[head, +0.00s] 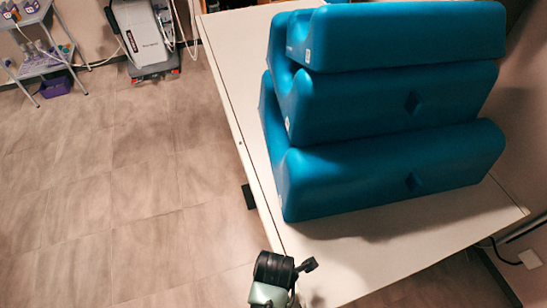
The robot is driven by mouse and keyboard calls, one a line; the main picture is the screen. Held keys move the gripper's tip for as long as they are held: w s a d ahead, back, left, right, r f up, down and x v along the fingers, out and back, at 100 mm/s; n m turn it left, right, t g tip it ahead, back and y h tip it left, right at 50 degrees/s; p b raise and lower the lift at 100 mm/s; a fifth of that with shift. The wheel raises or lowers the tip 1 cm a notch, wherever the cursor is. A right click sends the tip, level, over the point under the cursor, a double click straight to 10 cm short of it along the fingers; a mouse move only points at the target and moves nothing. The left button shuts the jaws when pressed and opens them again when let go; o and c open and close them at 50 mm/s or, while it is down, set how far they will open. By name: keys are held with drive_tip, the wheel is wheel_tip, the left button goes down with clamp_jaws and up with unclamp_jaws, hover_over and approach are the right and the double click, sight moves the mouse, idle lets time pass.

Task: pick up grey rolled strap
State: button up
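I cannot make out a grey rolled strap anywhere in the head view. The end of my arm, with my gripper (308,265), shows at the bottom, dark and small, over the near left edge of the white table (420,240). Its fingers are not clear, so I cannot tell whether it is open or shut. I see nothing held in it.
Several blue foam cushions (390,180) are stacked on the table, covering much of it. The table's near strip is bare. Tiled floor lies open at left. A wheeled machine (145,35) and a shelf cart (45,65) stand at the far left.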

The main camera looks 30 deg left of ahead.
drive_tip(key=shift+f, duration=0.45)
drive_tip(key=c, duration=1.3)
drive_tip(key=shift+r, duration=0.1)
